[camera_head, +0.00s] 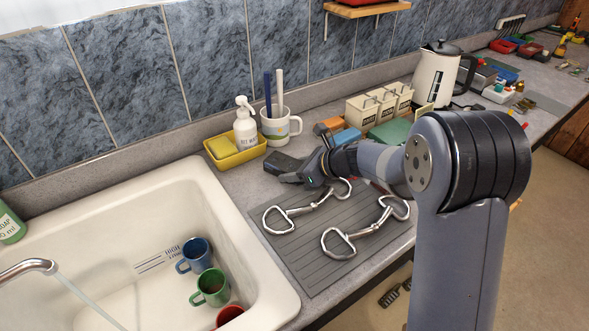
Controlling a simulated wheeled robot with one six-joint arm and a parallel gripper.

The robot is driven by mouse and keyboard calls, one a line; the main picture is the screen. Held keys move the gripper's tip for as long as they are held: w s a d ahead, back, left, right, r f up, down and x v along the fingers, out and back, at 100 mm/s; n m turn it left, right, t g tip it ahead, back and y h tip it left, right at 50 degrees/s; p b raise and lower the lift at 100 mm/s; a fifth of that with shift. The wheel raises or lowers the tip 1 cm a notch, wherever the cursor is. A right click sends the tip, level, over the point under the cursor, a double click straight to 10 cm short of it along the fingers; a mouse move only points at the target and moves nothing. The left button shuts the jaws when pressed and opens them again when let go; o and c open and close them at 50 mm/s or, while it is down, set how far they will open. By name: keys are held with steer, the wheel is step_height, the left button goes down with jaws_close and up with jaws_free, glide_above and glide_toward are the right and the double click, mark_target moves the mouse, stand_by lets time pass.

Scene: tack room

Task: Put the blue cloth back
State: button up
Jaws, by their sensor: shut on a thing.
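My gripper (289,171) is low over the counter, at the back edge of the grey ribbed mat (310,262). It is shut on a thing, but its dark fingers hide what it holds. A small blue block-like thing (346,136), possibly the folded blue cloth, lies just behind my wrist. It is beside an orange thing (328,126), and my arm covers part of its front. A green thing (391,131) lies to its right.
Two metal bits (291,216) (345,240) lie on the mat. Behind my gripper stand a yellow tray (252,154), a white pump bottle (245,128) and a mug (281,127). The sink (215,183) at left holds several mugs. Cream containers (361,110) and a kettle (434,77) stand further back.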

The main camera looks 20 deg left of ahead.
steer(key=shift+f, duration=0.25)
steer(key=o, duration=1)
steer(key=shift+f, duration=0.1)
steer(key=shift+o, duration=0.4)
steer(key=shift+s+f, duration=0.1)
steer(key=shift+d+r, duration=0.15)
steer(key=shift+r, duration=0.3)
steer(key=v, duration=1.2)
steer(key=shift+r, duration=0.1)
